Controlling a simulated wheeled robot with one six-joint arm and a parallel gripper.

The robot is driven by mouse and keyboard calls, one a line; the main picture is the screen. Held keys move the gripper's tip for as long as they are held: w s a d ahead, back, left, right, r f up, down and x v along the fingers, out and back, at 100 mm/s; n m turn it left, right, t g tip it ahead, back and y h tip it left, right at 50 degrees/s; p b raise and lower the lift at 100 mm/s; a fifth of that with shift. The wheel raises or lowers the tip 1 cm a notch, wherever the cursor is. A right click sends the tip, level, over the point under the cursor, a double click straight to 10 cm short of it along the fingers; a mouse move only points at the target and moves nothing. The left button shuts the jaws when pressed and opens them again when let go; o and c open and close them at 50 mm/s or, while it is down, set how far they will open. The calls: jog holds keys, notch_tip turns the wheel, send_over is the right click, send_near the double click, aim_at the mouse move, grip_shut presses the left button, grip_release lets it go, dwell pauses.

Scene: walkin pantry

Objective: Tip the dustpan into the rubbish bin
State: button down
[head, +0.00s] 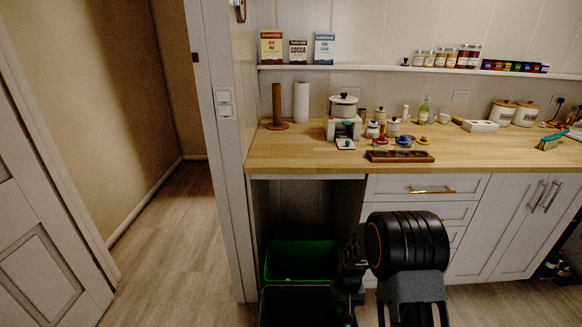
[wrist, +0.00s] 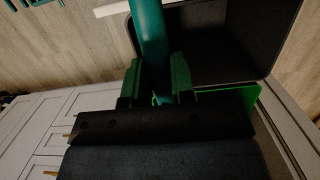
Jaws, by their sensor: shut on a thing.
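My gripper (wrist: 155,82) is shut on a teal handle (wrist: 150,32), which I take to be the dustpan's. The handle runs up out of the top of the wrist view, so the pan and anything on it are out of sight there. In the head view my arm hides most of the gripper and the dustpan. A dark open bin (wrist: 235,38) lies beyond and right of the handle in the wrist view. In the head view a green bin (head: 300,262) stands under the counter, with the dark bin (head: 290,312) in front of it. Which is for rubbish is not clear.
The wooden counter (head: 310,157) holds jars, a pot, a paper roll and a teal brush (head: 551,140). Drawers and cupboards (head: 505,225) stand right of the bins. A wall end (head: 222,190) stands left of them. The floor (head: 180,240) at left is clear.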

jog(key=shift+f+b, duration=0.35)
jog(key=shift+f, duration=0.55)
